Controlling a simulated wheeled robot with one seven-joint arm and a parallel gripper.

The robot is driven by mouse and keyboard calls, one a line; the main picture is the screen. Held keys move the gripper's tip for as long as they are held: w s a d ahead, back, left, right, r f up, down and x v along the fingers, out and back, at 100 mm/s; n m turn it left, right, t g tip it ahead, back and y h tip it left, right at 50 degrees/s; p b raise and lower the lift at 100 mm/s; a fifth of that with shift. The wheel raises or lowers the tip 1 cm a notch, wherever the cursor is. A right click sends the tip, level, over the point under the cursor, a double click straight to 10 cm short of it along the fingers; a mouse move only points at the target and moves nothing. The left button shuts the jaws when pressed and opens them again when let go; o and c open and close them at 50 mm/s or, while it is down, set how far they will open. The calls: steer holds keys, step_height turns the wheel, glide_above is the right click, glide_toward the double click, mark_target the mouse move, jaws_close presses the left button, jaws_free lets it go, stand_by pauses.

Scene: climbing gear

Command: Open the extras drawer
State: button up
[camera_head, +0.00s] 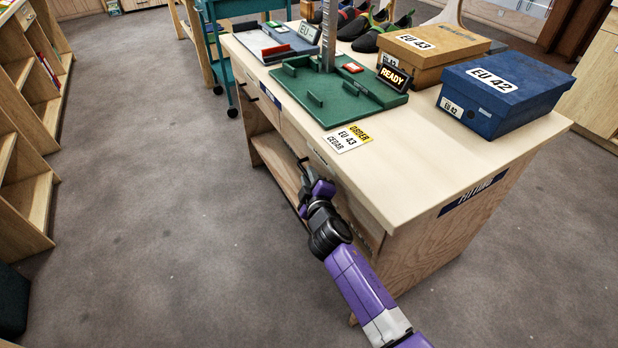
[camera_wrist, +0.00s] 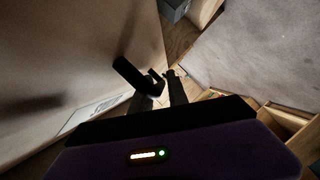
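The wooden fitting counter (camera_head: 440,165) has drawers along its left-hand long side. One drawer front (camera_head: 355,205) lies beside my gripper, its face seen at a steep angle; it looks closed. A pale label (camera_wrist: 92,116) on a front panel shows in the wrist view, too blurred to read, so I cannot confirm which drawer is the extras drawer. My gripper (camera_head: 304,172) is at this side, just below the tabletop edge. In the wrist view its dark fingers (camera_wrist: 158,88) stand apart, with a dark handle-like bar (camera_wrist: 134,74) at the left finger. Contact with it is unclear.
On the counter are a green tray (camera_head: 330,95), an order card (camera_head: 348,138), a brown EU 43 box (camera_head: 432,52) and a blue EU 42 box (camera_head: 505,90). A teal cart (camera_head: 225,55) stands behind. Open carpet lies left, with wooden shelves (camera_head: 25,190) beyond.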

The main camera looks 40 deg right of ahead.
jaws_close()
stand_by(1.4)
